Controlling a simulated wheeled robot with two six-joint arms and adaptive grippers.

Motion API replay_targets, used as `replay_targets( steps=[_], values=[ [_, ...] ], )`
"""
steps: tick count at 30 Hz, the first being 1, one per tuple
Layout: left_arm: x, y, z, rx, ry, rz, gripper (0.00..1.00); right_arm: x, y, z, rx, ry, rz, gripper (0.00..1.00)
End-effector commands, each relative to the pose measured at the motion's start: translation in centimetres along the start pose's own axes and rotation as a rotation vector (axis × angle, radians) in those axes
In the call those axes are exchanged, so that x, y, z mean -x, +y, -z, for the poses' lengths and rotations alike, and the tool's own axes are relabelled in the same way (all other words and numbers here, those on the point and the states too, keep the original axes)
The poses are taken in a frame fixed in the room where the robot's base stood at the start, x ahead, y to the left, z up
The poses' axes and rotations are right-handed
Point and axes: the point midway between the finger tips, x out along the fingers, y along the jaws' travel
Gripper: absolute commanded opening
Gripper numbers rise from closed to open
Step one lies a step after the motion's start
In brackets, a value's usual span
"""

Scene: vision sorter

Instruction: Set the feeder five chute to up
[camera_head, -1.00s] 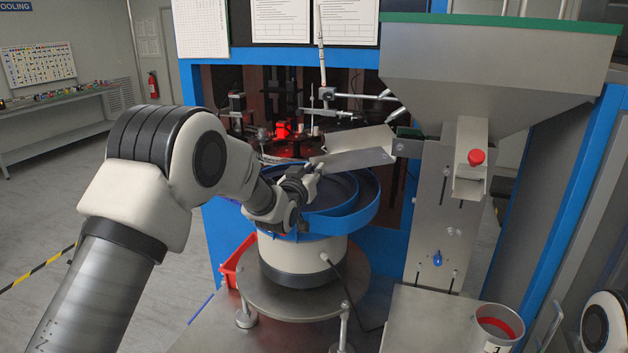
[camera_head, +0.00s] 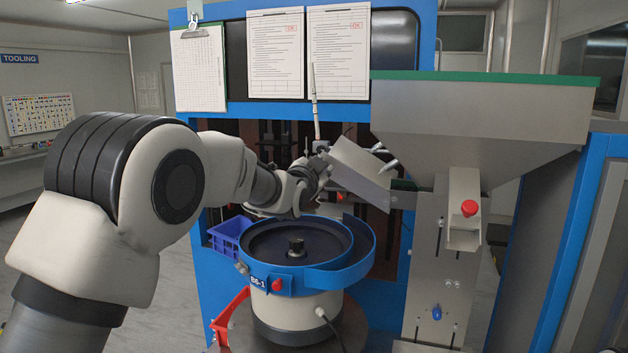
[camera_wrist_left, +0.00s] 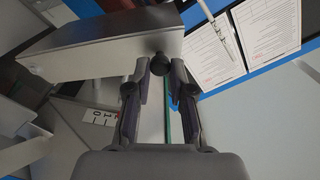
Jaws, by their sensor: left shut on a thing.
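The chute (camera_head: 360,174) is a bare metal trough fixed at its right end beside the hopper column. Its free left end is raised above the bowl, so it slopes down to the right. In the left wrist view the chute (camera_wrist_left: 90,48) fills the upper left. My left gripper (camera_head: 322,160) is at the chute's free end. In the left wrist view its fingers (camera_wrist_left: 159,72) are closed around a small dark knob (camera_wrist_left: 158,57) at the chute's edge. My right gripper is not in view.
The blue-rimmed feeder bowl (camera_head: 345,262) stands below the chute, with a small label in front. The grey hopper (camera_head: 480,125) and its column (camera_head: 432,270) are on the right. A blue bin (camera_head: 229,238) and a red bin (camera_head: 228,318) sit left of the bowl.

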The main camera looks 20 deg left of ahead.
Motion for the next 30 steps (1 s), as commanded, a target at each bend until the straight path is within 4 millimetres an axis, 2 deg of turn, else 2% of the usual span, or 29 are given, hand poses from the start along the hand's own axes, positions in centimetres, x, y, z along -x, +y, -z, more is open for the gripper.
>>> replay_targets(
  steps=[6,19,20,21,22,30],
  values=[
    [-0.01,-0.20,1.26,-0.052,0.005,0.004,0.00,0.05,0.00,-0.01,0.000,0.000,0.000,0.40],
    [-0.01,-0.24,1.44,-0.060,0.005,0.005,0.00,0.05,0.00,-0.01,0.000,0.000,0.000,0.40],
    [-0.01,-0.23,1.44,-0.060,0.005,0.005,0.29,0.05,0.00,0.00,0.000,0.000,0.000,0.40],
    [-0.01,-0.23,1.44,-0.060,0.005,0.005,0.43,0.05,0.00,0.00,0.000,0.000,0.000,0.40],
    [-0.01,-0.22,1.42,-0.060,0.005,0.004,0.47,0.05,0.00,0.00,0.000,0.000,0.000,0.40],
    [0.03,-0.09,1.29,-0.061,0.002,0.002,0.47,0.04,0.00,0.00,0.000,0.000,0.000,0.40]
  ],
)
